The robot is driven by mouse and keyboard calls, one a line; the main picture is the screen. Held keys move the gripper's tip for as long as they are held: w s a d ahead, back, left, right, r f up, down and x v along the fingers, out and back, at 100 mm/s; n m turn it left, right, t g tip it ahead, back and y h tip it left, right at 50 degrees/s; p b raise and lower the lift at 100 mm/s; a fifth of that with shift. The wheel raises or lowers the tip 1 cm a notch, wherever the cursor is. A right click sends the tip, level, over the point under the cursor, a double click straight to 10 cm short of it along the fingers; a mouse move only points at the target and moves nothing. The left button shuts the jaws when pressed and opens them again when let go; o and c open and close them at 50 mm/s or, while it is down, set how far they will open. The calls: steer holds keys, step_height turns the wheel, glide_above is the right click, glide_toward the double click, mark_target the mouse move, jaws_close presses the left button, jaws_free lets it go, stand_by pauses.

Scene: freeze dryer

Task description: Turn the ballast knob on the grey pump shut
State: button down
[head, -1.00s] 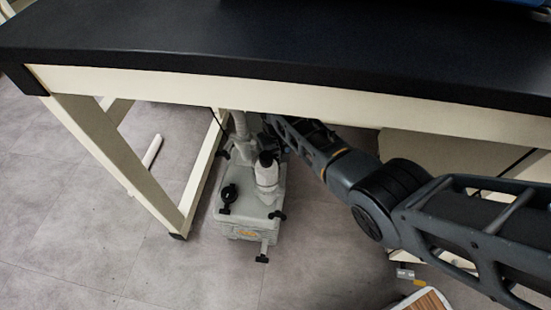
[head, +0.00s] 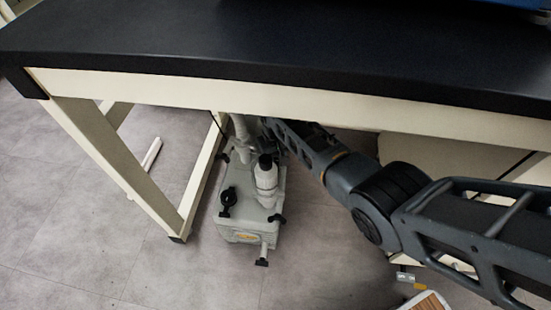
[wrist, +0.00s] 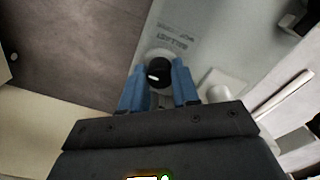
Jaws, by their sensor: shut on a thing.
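The grey pump (head: 243,228) stands on the floor under the bench in the head view. In the wrist view its pale top (wrist: 205,45) carries dark lettering, seen upside down. The ballast knob (wrist: 160,68) is a round black knob with a short white mark, set on a pale round base beside the lettering. My gripper (wrist: 158,76) has its two blue fingers on either side of the knob, shut on it. The white mark lies roughly crosswise between the fingers. In the head view my gripper and this knob are hidden behind the bench edge and my arm.
The black bench top (head: 250,45) with its cream frame (head: 105,150) hangs over the pump and my forearm. The pump also bears a black fitting (head: 228,198) and a white upright with a black cap (head: 265,162). Open floor (head: 90,250) lies at left.

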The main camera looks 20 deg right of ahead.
steer(key=n+p, duration=0.1)
steer(key=n, duration=0.3)
steer(key=shift+n, duration=0.3)
steer(key=n, duration=0.4)
steer(key=shift+n, duration=0.3)
steer(key=n, duration=0.4)
steer(key=shift+n+p, duration=0.3)
steer(key=shift+n, duration=2.1)
steer(key=c, duration=0.8)
jaws_free()
